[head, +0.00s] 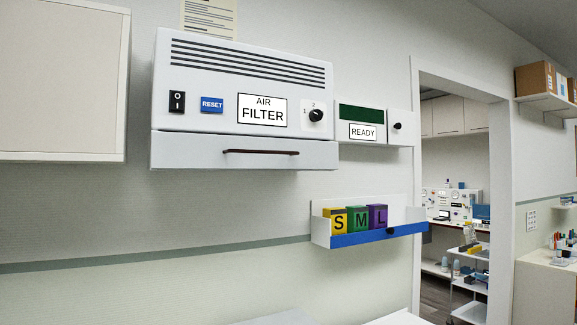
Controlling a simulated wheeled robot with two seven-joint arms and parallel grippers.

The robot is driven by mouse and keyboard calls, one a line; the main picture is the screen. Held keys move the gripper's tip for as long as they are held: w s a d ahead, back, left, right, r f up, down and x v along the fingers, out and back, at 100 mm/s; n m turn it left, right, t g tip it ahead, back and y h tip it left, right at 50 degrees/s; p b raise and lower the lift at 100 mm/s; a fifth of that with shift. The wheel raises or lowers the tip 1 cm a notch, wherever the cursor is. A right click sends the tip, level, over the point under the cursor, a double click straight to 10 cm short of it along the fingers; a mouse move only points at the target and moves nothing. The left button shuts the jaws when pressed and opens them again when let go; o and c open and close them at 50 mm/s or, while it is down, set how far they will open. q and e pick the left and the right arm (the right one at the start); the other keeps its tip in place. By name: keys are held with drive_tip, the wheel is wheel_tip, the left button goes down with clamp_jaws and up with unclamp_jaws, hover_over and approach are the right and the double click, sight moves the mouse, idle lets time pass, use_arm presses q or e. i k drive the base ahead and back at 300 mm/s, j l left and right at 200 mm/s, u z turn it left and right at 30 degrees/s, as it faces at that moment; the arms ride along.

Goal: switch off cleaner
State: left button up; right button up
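The cleaner is a white wall unit labelled AIR FILTER (240,90), at upper centre left in the head view. A black rocker switch (177,102) marked O above and I below sits at its left end. Which side of the rocker is pressed in is too small to tell. A blue RESET button (212,104) is right of the switch. A black knob (316,115) marked 1 and 2 is at the right end. A dark handle (260,152) runs along the lower front panel. Neither of my grippers is in view.
A small box labelled READY (362,131) with a dark green window adjoins the unit's right side. Below is a wall rack (370,238) with boxes marked S, M and L. A white cabinet (60,80) hangs at left. A doorway opens at right. The wall before the unit looks clear.

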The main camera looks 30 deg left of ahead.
sight(177, 99)
drive_tip(key=u, duration=1.3)
